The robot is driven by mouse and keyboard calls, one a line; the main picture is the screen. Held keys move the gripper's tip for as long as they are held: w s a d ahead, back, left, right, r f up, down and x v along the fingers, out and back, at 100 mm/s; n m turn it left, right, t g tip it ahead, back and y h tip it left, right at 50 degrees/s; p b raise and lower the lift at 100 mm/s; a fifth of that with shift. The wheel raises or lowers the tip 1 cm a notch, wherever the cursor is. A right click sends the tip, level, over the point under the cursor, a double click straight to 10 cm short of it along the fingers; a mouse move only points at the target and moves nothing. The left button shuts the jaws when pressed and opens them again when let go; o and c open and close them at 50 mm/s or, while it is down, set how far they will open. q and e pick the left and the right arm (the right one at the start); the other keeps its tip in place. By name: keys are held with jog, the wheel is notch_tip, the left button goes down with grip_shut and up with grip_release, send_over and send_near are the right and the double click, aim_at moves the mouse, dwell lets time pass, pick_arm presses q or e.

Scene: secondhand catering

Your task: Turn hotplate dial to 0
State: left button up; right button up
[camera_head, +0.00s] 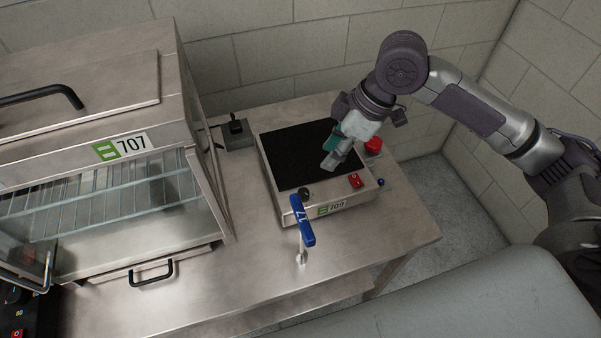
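The hotplate (331,198) is a steel box with a black top and a green-marked 709 label on its front, standing on the steel table. The dial's marks are too small to read. My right gripper (331,160) reaches in from the right and points down over the right part of the black top, to the right of and behind the dial. Its fingertips look close together, but their gap and any contact with the top cannot be made out. My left gripper is out of view.
A red switch (355,181) is on the hotplate's front. A red object (374,145) stands at its right. A glass-sided cabinet (110,155) marked 707 fills the left.

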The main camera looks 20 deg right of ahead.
aim_at(304, 192)
jog(key=x, duration=0.3)
jog(key=s+x, duration=0.1)
jog(key=x, duration=0.2)
jog(key=shift+s+a, duration=0.1)
jog(key=shift+a, duration=0.1)
jog(key=x, duration=0.5)
jog(key=shift+a+f+p, duration=0.1)
jog(key=shift+f+p, duration=0.25)
jog(key=shift+p, duration=0.05)
jog(key=shift+w+a+f, duration=0.1)
jog(key=shift+w+f, duration=0.15)
jog(key=shift+f, duration=0.1)
jog(key=shift+a+f, duration=0.1)
jog(key=shift+f, duration=0.15)
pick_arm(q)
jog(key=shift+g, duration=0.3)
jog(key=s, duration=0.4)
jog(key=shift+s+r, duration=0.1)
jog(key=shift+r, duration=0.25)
pick_arm(e)
grip_shut()
